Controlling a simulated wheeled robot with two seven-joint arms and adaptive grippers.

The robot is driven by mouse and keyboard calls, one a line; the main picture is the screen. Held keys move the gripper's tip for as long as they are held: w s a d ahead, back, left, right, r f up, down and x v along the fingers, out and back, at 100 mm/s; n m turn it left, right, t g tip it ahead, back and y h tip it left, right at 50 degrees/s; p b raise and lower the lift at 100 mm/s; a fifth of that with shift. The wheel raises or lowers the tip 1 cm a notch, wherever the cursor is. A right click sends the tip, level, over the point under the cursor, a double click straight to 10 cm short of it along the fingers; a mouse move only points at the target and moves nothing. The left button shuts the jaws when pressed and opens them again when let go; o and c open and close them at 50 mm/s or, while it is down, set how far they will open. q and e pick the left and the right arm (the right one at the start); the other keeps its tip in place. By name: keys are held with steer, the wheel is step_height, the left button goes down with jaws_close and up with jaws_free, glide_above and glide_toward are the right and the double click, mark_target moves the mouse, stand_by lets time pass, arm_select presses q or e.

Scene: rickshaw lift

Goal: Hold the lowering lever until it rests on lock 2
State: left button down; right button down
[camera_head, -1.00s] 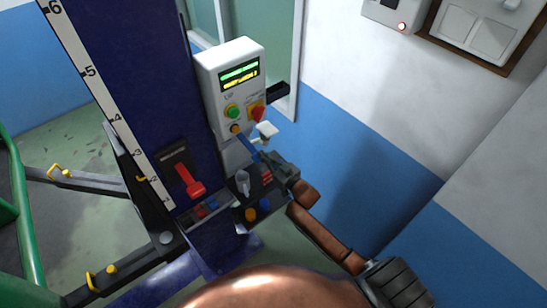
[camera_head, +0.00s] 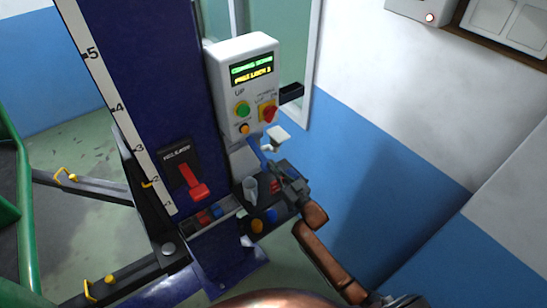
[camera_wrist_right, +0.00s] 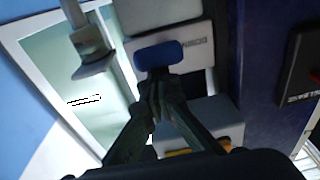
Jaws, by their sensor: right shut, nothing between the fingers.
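The control box (camera_head: 242,90) on the blue lift column has a green button, a red switch and a lit display (camera_head: 251,69). Its upper line seems to read coming down; the lower line seems to name a lock, its number hard to read. The blue lowering lever (camera_head: 255,152) sticks out below the box. My right gripper (camera_head: 268,170) is shut and empty, its fingertips at the lever. In the right wrist view, the lever's blue end (camera_wrist_right: 158,55) lies right at the closed fingertips (camera_wrist_right: 158,80), apparently touching. My left gripper is out of view.
A red-handled lever (camera_head: 197,188) on a black plate is on the column, beside a numbered white scale (camera_head: 115,108). A white knob-like piece (camera_head: 278,136) stands just right of the blue lever. A tray (camera_head: 262,215) with a cup lies below. Dark lift arms (camera_head: 95,190) extend left.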

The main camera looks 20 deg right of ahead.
steer(key=shift+f, duration=0.1)
steer(key=s+d+r+p, duration=0.2)
steer(key=s+d+r, duration=0.1)
steer(key=s, duration=0.8)
steer(key=shift+p, duration=0.4)
stand_by(0.4)
